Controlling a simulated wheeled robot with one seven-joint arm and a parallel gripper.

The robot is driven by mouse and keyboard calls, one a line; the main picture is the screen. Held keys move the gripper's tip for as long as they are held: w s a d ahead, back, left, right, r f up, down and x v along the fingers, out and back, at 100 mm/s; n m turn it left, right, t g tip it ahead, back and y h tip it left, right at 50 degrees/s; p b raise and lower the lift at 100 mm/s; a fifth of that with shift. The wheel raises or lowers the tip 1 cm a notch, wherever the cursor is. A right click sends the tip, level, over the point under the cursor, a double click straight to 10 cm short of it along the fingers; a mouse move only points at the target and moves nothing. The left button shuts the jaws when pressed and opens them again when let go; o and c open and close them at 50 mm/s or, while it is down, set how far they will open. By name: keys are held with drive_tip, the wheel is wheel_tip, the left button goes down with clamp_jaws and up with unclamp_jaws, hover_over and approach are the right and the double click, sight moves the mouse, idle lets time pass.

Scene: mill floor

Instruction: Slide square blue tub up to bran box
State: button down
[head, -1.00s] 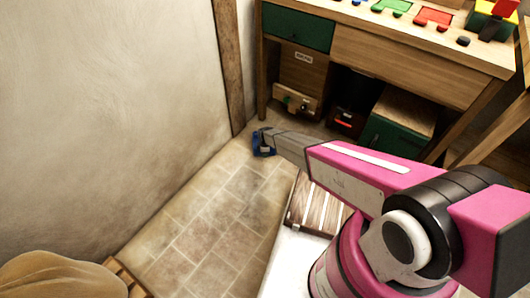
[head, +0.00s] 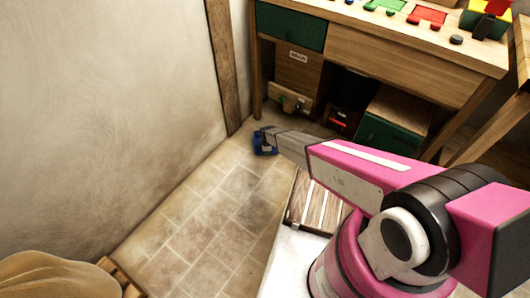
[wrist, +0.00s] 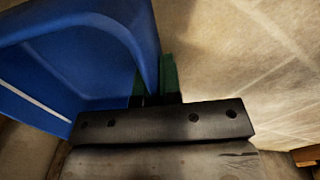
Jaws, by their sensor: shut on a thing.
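The square blue tub (head: 262,145) stands on the tiled floor, in front of the left end of the desk. My gripper (head: 274,135) is at the tub's right side, small and partly hidden by my arm. In the wrist view the tub (wrist: 55,60) fills the upper left. My gripper (wrist: 157,88) is shut on the tub's wall, with greenish finger parts showing beside it. The bran box (head: 293,72) appears to be the wooden box with a small label under the desk, behind the tub. Floor shows between tub and box.
A low wooden piece with wheels (head: 289,103) sits before the labelled box. A green-fronted cabinet (head: 388,130) and a dark red-marked object (head: 341,120) are under the desk (head: 400,55). A wooden post (head: 226,70) and wall stand left. Tiled floor (head: 205,225) is clear.

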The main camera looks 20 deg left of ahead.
drive_tip(key=shift+w+d, duration=0.25)
drive_tip(key=shift+d, duration=0.25)
drive_tip(key=c, duration=1.2)
unclamp_jaws()
drive_tip(key=shift+r, duration=0.1)
wheel_tip(320, 180, up, 11)
drive_tip(key=shift+f, duration=0.2)
